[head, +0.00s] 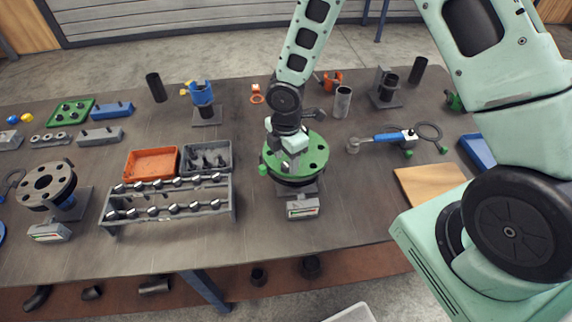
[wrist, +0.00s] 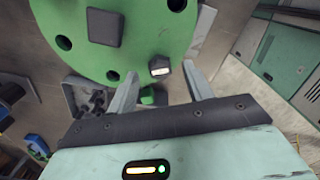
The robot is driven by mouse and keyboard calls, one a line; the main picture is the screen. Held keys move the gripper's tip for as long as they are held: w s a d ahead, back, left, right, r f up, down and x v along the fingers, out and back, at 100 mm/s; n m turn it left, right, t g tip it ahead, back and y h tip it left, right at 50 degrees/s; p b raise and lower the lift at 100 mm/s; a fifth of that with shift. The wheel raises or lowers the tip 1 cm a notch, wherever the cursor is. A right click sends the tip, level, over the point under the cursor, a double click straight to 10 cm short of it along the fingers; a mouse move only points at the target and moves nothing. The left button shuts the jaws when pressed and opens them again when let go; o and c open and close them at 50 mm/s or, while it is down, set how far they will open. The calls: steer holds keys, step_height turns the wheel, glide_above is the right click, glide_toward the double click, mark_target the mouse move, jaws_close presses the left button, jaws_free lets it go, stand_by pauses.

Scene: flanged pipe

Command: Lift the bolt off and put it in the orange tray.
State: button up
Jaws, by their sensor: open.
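The green flange (head: 314,152) stands on the table with several holes in its face; it fills the top of the wrist view (wrist: 140,55). One bolt with a pale hex head (wrist: 160,69) sits at the flange's rim in the wrist view. My gripper (wrist: 163,78) is open, one finger to each side of the bolt head, with visible gaps. Whether the fingertips are level with the head is unclear. In the head view my gripper (head: 292,146) is over the flange and the bolt cannot be made out. The orange tray (head: 152,163) looks empty and lies left of the flange.
A grey bin (head: 206,158) of dark parts sits beside the orange tray. A rack (head: 168,205) with several bolts stands in front of both. A dark square block (wrist: 104,27) is on the flange. A small display box (head: 302,208) is in front. A wooden board (head: 430,184) lies right.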

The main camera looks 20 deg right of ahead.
steer(key=shift+f, duration=0.75)
jaws_close()
step_height(320, 180, up, 10)
steer(key=b, duration=0.1)
steer(key=shift+r, duration=0.15)
step_height(320, 180, up, 5)
steer(key=p, duration=0.4)
glide_above(286, 164)
stand_by(0.5)
